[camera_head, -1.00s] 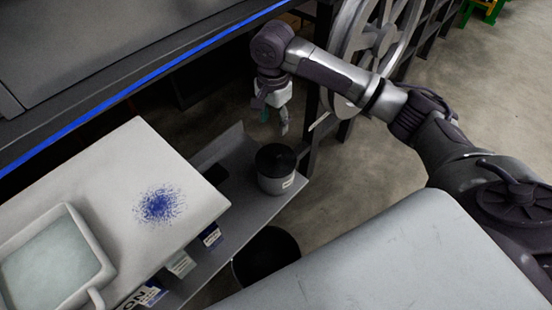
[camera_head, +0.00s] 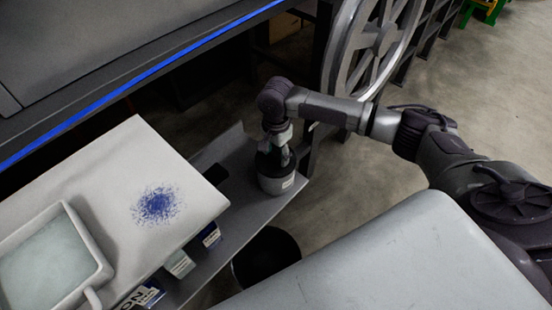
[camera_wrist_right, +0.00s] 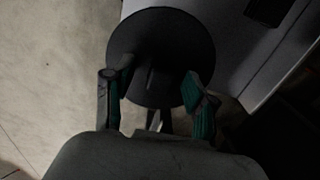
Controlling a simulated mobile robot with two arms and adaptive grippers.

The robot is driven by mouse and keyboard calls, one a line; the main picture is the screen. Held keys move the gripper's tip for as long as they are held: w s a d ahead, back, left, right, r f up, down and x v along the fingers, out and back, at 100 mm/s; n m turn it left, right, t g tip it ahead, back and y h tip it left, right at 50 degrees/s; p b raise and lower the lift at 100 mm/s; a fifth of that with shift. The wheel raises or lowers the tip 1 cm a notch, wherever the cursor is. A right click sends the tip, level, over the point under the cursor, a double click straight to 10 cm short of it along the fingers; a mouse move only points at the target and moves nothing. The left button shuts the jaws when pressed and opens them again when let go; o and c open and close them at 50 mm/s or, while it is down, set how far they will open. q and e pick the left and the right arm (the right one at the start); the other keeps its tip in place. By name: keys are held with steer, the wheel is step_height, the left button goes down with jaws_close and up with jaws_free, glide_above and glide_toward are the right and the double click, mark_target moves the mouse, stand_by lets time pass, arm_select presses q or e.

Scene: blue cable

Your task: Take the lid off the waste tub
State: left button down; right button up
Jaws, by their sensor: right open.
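The waste tub (camera_head: 274,184) is a light grey cylinder with a small label, upright on a grey shelf beside the white board. Its black lid (camera_head: 262,161) is on top, partly hidden by my right gripper. My right gripper (camera_head: 279,160) is right over the lid, pointing down. In the right wrist view the lid (camera_wrist_right: 165,35) is a dark round disc, and the open fingers of the gripper (camera_wrist_right: 155,105) show apart in front of it. I cannot tell whether they touch the lid. My left gripper is in no view.
The grey shelf (camera_head: 235,225) also holds small labelled boxes (camera_head: 180,264). A white board (camera_head: 110,170) with blue specks and a tray (camera_head: 102,268) lies at left. A dark round bin (camera_head: 268,255) stands below. A large spoked wheel (camera_head: 375,40) is behind my right arm.

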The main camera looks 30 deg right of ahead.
steer(key=shift+f, duration=0.15)
jaws_close()
stand_by(0.4)
